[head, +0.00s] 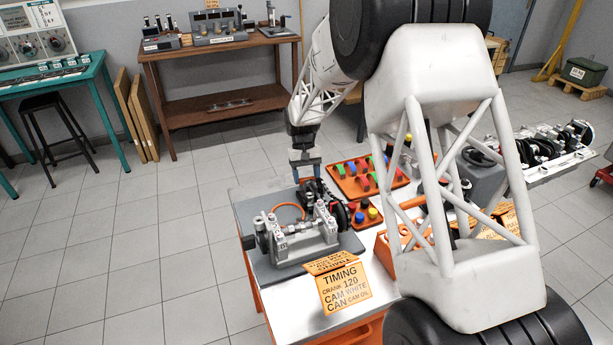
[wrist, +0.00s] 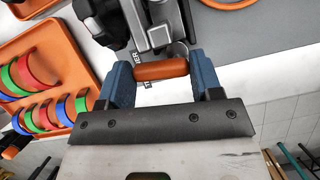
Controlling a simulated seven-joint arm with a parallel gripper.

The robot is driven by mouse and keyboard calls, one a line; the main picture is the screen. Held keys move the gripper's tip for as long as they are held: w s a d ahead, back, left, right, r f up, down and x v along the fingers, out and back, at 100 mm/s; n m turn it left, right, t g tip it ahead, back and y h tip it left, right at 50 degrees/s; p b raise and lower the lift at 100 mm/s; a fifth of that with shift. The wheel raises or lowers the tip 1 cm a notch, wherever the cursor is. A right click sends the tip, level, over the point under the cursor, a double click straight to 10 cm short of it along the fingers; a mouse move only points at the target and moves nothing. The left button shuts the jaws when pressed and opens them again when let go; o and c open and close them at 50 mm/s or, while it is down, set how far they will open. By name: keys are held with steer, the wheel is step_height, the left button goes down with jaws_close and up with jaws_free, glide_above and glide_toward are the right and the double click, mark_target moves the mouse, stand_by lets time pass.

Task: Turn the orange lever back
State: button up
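The orange lever (wrist: 160,71) shows in the wrist view as a short orange bar on a dark and grey mechanism (wrist: 155,30). My gripper (wrist: 162,74) has its two blue fingers at either end of the bar, and both appear to touch it. In the head view my gripper (head: 307,180) points down at the back of the grey engine assembly (head: 300,238) on the bench.
An orange tray (head: 345,185) with coloured parts lies right of my gripper, and it also shows in the wrist view (wrist: 75,55). An orange ring (head: 290,206) lies by the engine assembly. A timing sign (head: 343,290) stands at the front. Open floor is at left.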

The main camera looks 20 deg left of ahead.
steer(key=c, duration=0.3)
steer(key=shift+n, duration=0.3)
steer(key=shift+w+a+n+t+h, duration=0.1)
steer(key=shift+a+n+t+h, duration=0.2)
steer(key=shift+n, duration=0.65)
steer(key=shift+w+d+n+t+h, duration=0.1)
steer(key=shift+n+t, duration=0.25)
steer(key=shift+n, duration=0.55)
steer(key=shift+a+n+t+h, duration=0.2)
steer(key=shift+n+t, duration=0.15)
steer(key=shift+n, duration=0.6)
steer(key=o, duration=0.9)
steer(key=shift+r, duration=0.15)
steer(key=v, duration=0.7)
steer(key=shift+a+r, duration=0.2)
steer(key=shift+r, duration=0.05)
